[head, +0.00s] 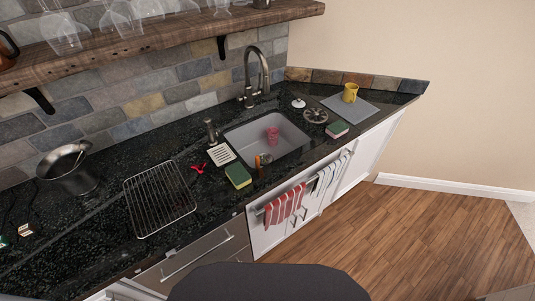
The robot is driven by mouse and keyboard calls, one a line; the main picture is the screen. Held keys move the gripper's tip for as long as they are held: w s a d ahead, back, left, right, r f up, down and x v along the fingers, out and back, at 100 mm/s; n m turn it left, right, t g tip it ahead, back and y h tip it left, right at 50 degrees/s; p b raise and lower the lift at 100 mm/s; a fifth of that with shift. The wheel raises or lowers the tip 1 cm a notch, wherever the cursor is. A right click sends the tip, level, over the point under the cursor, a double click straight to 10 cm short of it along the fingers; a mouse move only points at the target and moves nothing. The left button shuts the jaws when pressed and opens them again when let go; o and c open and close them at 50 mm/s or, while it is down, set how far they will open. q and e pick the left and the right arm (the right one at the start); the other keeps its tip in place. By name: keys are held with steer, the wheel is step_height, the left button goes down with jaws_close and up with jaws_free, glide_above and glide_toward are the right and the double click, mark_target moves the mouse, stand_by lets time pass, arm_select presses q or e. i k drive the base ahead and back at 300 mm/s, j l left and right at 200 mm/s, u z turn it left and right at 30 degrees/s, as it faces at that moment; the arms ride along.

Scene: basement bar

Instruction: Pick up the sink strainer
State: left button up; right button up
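A round, flat, grey metal piece with openings, which looks like the sink strainer (315,115), lies on the black counter just right of the sink (233,133). It lies apart from the grey mat to its right. Its fine detail is too small to tell. Neither of my grippers shows in the head view, so I cannot see whether they are open or shut.
Around the strainer are a small white round item (298,103), a green sponge (337,129) and a yellow mug (350,93) on a grey mat (369,110). A red cup (273,135) stands in the sink. The tall faucet (263,72) rises behind. Towels (285,205) hang in front.

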mark_target(264, 155)
steer(key=i+l+u, duration=0.1)
steer(key=l, duration=0.25)
steer(key=i+l+u, duration=0.1)
steer(key=i+l, duration=0.2)
steer(key=i+l+u, duration=0.15)
steer(key=l, duration=0.35)
steer(key=i+l+u, duration=0.1)
steer(key=l, duration=0.3)
steer(key=i+l+u, duration=0.1)
steer(key=l, duration=0.35)
steer(key=i+l+u, duration=0.1)
steer(key=l, duration=0.3)
steer(key=i+l+u, duration=0.1)
steer(key=l, duration=0.35)
steer(key=i, duration=0.1)
